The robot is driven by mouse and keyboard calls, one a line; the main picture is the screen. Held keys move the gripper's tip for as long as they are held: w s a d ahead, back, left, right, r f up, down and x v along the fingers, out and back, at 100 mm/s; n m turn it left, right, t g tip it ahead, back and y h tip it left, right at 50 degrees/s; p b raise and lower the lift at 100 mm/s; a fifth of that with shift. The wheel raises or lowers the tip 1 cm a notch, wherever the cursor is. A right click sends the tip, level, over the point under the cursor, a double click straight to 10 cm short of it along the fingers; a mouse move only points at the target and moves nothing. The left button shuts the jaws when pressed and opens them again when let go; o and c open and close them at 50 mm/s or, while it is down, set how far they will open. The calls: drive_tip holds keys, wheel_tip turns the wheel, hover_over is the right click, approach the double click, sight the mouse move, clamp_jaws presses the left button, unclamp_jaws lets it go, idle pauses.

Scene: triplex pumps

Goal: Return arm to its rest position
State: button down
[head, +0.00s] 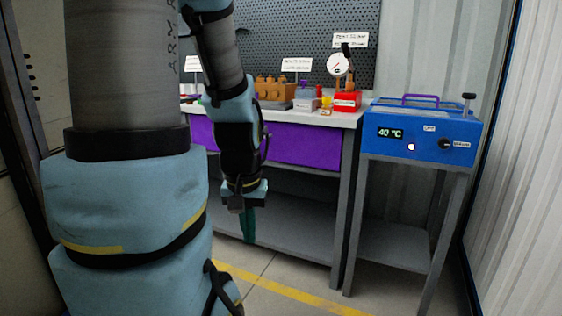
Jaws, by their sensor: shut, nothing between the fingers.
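My arm fills the left of the head view, with its thick upper links close to the camera. My gripper (247,222) hangs pointing down in front of the workbench, below the level of the bench top. Its narrow green fingers are together and hold nothing that I can see. The gripper is apart from the bench in the picture, with the lower shelf behind it. The arm hides the left part of the bench.
The workbench (322,117) has purple drawers (306,145) and carries brown pump parts (272,88), a gauge (339,65) and a red block (347,102). A blue heater box (423,131) reading 40 °C stands on the right. A pegboard (285,40) rises behind. Floor shows in front.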

wheel_tip(320, 180, up, 23)
drive_tip(key=p, duration=2)
drive_tip(key=shift+p, duration=0.35)
